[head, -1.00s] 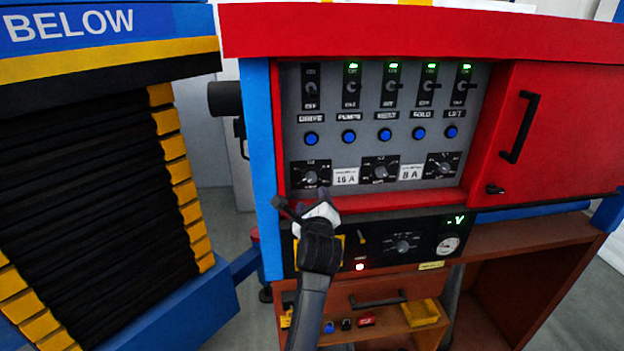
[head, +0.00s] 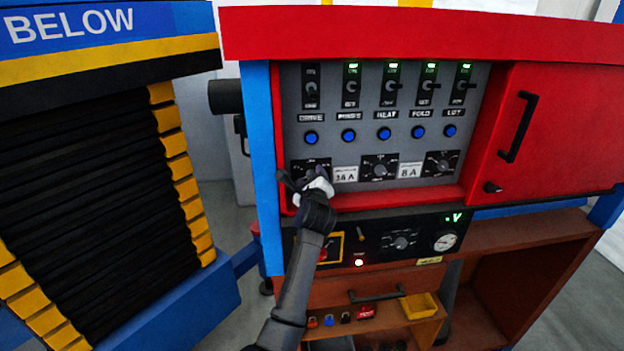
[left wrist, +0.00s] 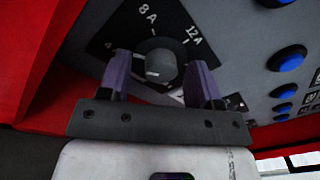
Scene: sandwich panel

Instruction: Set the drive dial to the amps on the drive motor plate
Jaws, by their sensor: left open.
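The drive dial sits at the left of the grey panel, under the DRIVE label. In the left wrist view its dark round knob (left wrist: 158,62) stands on a black plate marked 4, 8 A and 12 A. In the head view my gripper partly covers the dial plate (head: 312,164). My left gripper (left wrist: 160,82) is open, with one finger on each side of the knob; I cannot tell whether they touch it. It also shows in the head view (head: 306,181). A white plate reading 16 A (head: 345,174) is right of the dial. My right gripper is not in view.
Two more dials (head: 380,168) (head: 442,163) and a white 8 A plate (head: 410,170) share the row. Above are blue buttons (head: 348,134) and switches; the DRIVE switch (head: 311,88) shows no green light. A red ledge (head: 400,198) juts out below.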

